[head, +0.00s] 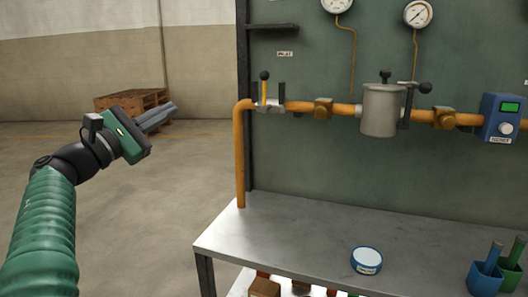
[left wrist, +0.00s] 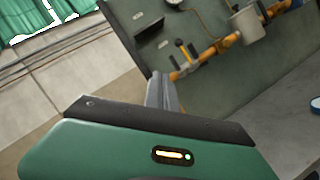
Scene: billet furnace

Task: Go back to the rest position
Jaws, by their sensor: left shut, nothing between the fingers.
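My left gripper (head: 158,117) is shut and empty in the head view. It is held in the air left of the workbench, with its grey fingers pointing right and slightly up. Its closed fingers also show in the left wrist view (left wrist: 162,92), with the green panel and orange pipe beyond them. The gripper touches nothing. My right gripper is in neither view.
A metal workbench (head: 300,232) stands at the right, before a green panel (head: 300,160) with an orange pipe (head: 240,160), valves and gauges. A round blue-rimmed tin (head: 367,260) lies on the bench. A wooden pallet stack (head: 133,99) stands behind my gripper. Floor at left is clear.

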